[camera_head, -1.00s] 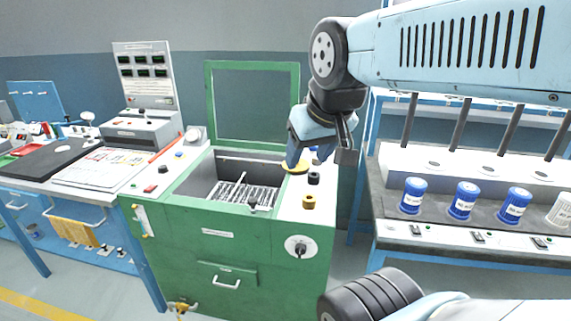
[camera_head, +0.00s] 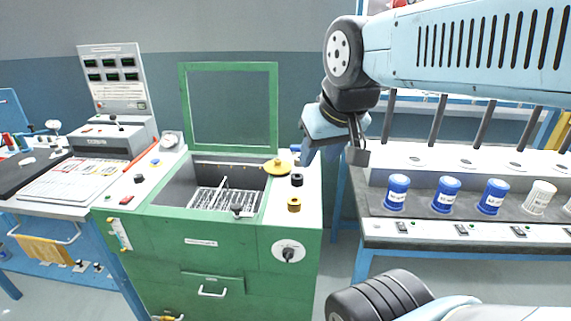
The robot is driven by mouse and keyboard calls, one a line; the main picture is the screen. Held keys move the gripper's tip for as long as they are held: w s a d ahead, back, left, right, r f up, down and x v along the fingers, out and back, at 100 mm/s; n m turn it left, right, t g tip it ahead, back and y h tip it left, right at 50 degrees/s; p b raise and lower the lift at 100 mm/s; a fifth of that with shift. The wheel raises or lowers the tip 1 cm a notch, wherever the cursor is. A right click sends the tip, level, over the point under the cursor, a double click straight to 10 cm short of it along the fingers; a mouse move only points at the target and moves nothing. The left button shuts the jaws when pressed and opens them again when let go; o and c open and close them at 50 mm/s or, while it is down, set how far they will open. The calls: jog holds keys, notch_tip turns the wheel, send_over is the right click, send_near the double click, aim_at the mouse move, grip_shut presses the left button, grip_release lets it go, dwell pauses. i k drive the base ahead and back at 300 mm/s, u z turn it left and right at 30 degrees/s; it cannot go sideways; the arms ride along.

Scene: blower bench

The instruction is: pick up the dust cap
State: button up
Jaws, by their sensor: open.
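No part is plainly marked as the dust cap. Candidates on the green cabinet's white right-hand top are a yellow round disc with a small knob (camera_head: 278,167), a small black cylindrical piece (camera_head: 297,180) and an amber ring-like piece with a dark centre (camera_head: 294,204). I cannot tell which is the dust cap. My gripper (camera_head: 332,153) hangs above and right of these pieces, open, with nothing seen between its jaws. It appears apart from all three. A small blue item partly shows behind its left jaw.
The green cabinet (camera_head: 200,262) has an open basin with a wire rack (camera_head: 213,200) and a raised framed lid (camera_head: 230,105). On the right, a bench holds several blue-and-white canisters (camera_head: 397,192). A panelled worktable (camera_head: 60,205) stands left. Grey floor shows between cabinet and right bench.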

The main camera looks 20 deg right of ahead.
aim_at(277, 167)
jog(key=u, duration=0.65)
jog(key=i, duration=0.15)
jog(key=z, duration=2.95)
jog(key=k, duration=1.1)
jog(key=u, duration=2.85)
jog(key=k, duration=0.1)
jog(key=z, duration=0.9)
jog(key=i, duration=1)
